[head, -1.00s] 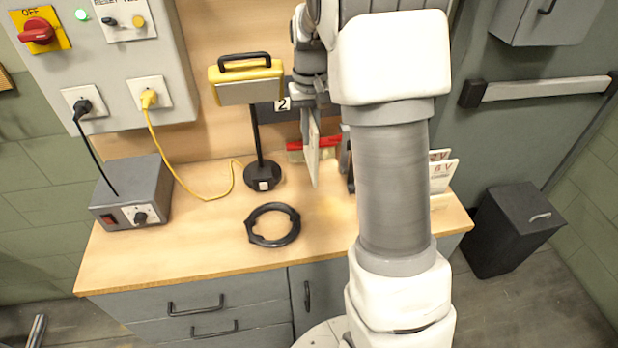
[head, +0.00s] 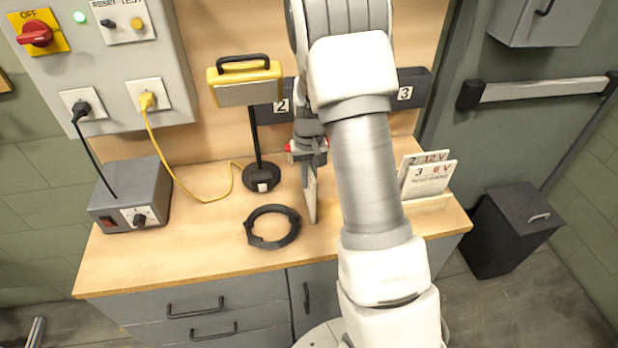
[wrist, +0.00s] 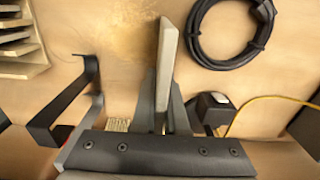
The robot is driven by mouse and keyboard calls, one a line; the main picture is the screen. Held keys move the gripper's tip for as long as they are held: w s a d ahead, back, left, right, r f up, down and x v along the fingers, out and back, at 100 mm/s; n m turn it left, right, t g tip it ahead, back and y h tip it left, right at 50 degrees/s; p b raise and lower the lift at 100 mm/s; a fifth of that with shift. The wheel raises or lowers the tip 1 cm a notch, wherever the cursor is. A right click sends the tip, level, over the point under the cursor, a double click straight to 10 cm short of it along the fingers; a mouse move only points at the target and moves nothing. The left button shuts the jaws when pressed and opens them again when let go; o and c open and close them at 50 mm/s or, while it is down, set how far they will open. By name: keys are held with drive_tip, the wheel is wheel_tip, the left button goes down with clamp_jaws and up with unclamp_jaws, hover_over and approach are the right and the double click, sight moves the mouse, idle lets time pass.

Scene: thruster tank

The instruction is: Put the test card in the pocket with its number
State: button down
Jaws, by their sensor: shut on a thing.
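My gripper (head: 310,157) is shut on a pale test card (head: 310,195), holding it upright and nearly edge-on above the bench. In the wrist view the card (wrist: 166,65) stands between the fingers (wrist: 163,110); its printed face and number cannot be read. On the back board, dark pockets carry the labels 2 (head: 282,105) and 3 (head: 405,93). My arm hides the part of the board between them. Other cards marked 2 12V (head: 411,160) and 3 6V (head: 432,176) stand in a wooden rack (head: 428,205) at the right.
A yellow-topped lamp (head: 245,82) stands left of the gripper, and a black ring (head: 272,227) lies in front of it. A grey power box (head: 132,195) and yellow cable (head: 180,172) are at the left. The front middle of the bench (head: 325,235) is clear.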

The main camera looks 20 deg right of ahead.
drive_tip(key=shift+f, duration=0.15)
drive_tip(key=c, duration=0.9)
unclamp_jaws()
drive_tip(key=shift+c, duration=0.2)
